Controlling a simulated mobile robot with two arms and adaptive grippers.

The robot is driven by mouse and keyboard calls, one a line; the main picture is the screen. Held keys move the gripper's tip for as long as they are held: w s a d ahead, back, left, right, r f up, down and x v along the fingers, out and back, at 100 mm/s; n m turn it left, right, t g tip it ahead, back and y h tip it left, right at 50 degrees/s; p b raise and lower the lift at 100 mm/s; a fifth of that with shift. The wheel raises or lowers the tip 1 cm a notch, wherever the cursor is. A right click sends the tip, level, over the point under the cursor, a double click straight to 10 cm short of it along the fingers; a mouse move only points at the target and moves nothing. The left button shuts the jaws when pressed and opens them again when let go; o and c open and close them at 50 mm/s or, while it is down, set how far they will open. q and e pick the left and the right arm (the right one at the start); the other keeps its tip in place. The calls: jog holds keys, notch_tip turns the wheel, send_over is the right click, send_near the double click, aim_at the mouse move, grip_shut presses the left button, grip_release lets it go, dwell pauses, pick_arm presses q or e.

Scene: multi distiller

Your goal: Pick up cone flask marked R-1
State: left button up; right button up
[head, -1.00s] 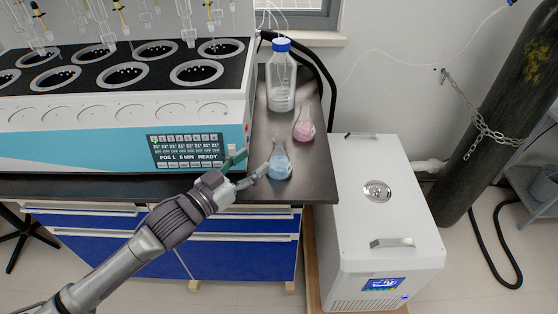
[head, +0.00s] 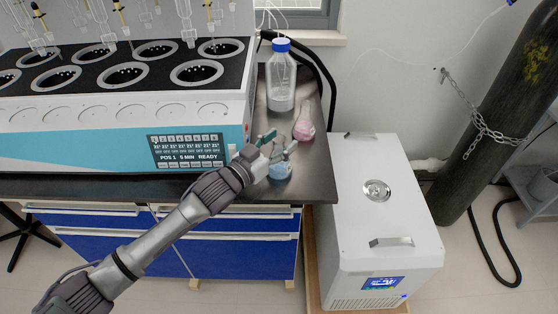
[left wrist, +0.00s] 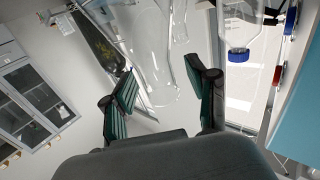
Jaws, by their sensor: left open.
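A cone flask with blue liquid (head: 280,172) stands upright near the front right corner of the black bench. A cone flask with pink liquid (head: 304,126) stands behind it to the right. I cannot read an R-1 mark on either. My left gripper (head: 281,141) is open, at the upper part of the blue flask, and partly hides its neck. In the left wrist view, clear glassware (left wrist: 155,50) shows between and beyond the open green-padded fingers (left wrist: 163,88). I cannot tell whether they touch any glass. My right gripper is not in view.
A clear bottle with a blue cap (head: 281,80) stands behind the flasks. The multi distiller (head: 120,135) fills the bench on the left, close to my gripper. A white cabinet unit (head: 365,225) stands right of the bench edge.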

pick_arm(q)
grip_shut()
jog(key=shift+r, duration=0.15)
dwell(0.4)
